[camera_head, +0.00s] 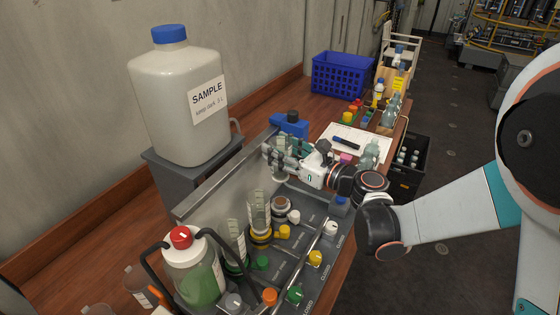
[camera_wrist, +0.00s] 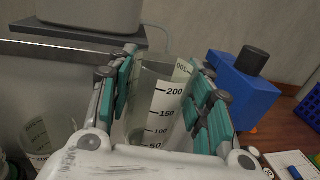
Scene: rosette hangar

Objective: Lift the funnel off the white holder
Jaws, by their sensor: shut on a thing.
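The funnel, a clear vessel with a white scale strip marked 50 to 200, stands between the teal pads of my gripper in the wrist view (camera_wrist: 165,112). In the head view my gripper (camera_head: 284,155) is shut on the funnel (camera_head: 280,173), which is partly hidden by the fingers. The holder with the white knob (camera_head: 281,204) is below it, and its round opening looks empty. The funnel seems to hang above this holder, roughly upright. The funnel's lower end is hidden in the wrist view.
Other clear graduated funnels stand in the yellow holder (camera_head: 260,237) and the green one nearby. A grey metal panel (camera_head: 225,180) runs behind the rack. A large sample jug (camera_head: 185,105) stands left; a blue bottle (camera_head: 289,126) is behind my gripper.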

